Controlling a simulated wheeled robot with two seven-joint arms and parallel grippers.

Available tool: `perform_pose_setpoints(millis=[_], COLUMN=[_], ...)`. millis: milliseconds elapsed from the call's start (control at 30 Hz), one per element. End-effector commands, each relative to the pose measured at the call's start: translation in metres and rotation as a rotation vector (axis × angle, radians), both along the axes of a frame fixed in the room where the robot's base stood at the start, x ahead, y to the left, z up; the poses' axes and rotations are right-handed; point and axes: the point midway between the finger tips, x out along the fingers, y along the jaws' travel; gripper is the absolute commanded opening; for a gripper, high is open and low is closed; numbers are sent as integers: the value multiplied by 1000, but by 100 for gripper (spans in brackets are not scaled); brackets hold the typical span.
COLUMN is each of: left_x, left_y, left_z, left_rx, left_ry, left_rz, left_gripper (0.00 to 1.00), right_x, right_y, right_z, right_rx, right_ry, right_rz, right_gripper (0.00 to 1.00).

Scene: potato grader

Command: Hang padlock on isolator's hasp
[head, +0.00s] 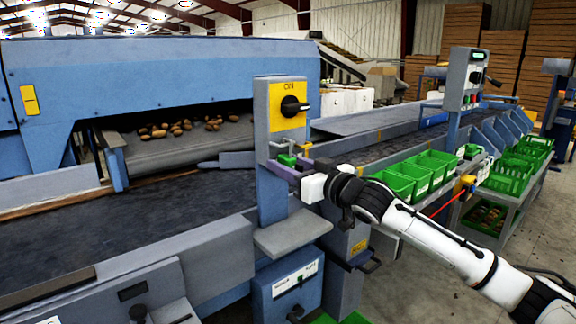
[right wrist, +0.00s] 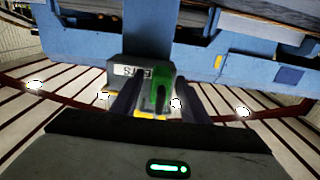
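The isolator (head: 287,104) is a grey box on a blue post, with a yellow face marked ON and a black rotary handle. A small green padlock (head: 287,160) is just below that face, at the tips of my right gripper (head: 284,167). The padlock also shows in the right wrist view (right wrist: 160,88), between the two dark fingers, which appear shut on it. The hasp cannot be made out clearly, and I cannot tell whether the shackle touches it. My left gripper is not in view.
A dark conveyor belt (head: 120,231) runs behind the post. A grey ledge (head: 291,234) juts out below the gripper. Green crates (head: 393,181) stand to the right beside my right arm. A second control post (head: 464,80) stands further back.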

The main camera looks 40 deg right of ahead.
Motion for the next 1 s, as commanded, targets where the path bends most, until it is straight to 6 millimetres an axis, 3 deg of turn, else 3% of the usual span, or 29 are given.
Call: perform_pose_setpoints(millis=[367, 1000], left_x=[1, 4], left_y=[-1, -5], left_z=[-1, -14], left_rx=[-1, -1], left_ry=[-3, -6], left_rz=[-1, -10], left_gripper=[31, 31], right_x=[-4, -82], right_y=[-1, -6], right_z=[-3, -4], right_rx=[0, 0], right_ry=[4, 6], right_rz=[0, 1], right_gripper=[42, 42])
